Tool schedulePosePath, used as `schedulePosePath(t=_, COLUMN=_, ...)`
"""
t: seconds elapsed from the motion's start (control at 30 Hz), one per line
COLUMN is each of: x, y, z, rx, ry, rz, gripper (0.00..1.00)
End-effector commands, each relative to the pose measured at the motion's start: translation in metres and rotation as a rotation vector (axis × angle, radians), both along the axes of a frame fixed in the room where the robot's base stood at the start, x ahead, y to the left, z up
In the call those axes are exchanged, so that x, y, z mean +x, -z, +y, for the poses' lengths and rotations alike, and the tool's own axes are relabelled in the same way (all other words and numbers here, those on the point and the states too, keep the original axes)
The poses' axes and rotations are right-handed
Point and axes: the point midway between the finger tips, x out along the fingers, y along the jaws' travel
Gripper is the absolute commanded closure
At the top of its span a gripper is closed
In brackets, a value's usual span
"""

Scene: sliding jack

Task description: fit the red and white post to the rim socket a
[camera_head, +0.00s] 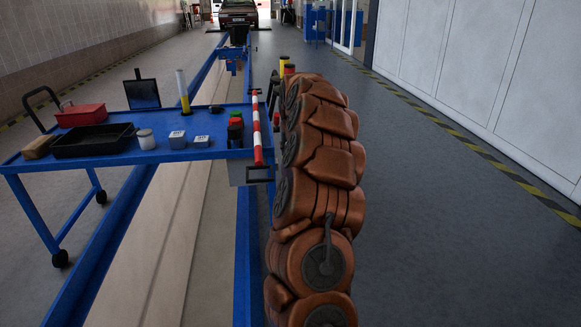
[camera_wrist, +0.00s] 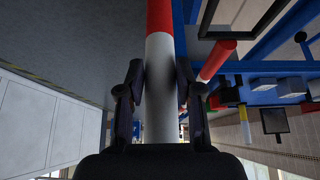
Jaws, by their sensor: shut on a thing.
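My gripper (camera_wrist: 157,88) is shut on a red and white post (camera_wrist: 159,50) in the wrist view. One finger lies on each side of its white part, and its red part runs off the top edge. A second red and white striped post (camera_wrist: 217,60) shows to the right, apart from the held one. In the head view a red and white striped post (camera_head: 257,130) stands at the right end of the blue table (camera_head: 215,118). My arm hides my gripper there, and the held post cannot be made out. I cannot identify rim socket a in either view.
The table bears a yellow and white post (camera_head: 183,92), a monitor (camera_head: 142,94), a red box (camera_head: 81,115), a black tray (camera_head: 93,140) and small blocks. Yellow and red cylinder tops (camera_head: 286,66) show beside my arm. The floor at right (camera_head: 440,220) is clear.

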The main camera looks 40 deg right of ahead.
Motion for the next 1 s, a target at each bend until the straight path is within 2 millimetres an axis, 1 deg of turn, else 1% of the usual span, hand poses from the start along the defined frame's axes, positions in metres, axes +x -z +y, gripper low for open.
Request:
schedulePosePath(t=0.03, x=-0.001, y=0.014, z=-0.002, rx=0.006, ry=0.002, rz=0.017, gripper=1.0)
schedulePosePath(t=0.3, x=0.002, y=0.02, z=-0.006, rx=0.006, ry=0.004, rz=0.025, gripper=1.0)
schedulePosePath(t=0.67, x=0.006, y=0.023, z=-0.007, rx=0.003, ry=0.005, rz=0.034, gripper=1.0)
schedulePosePath(t=1.0, x=0.01, y=0.02, z=-0.007, rx=-0.002, ry=0.003, rz=0.034, gripper=1.0)
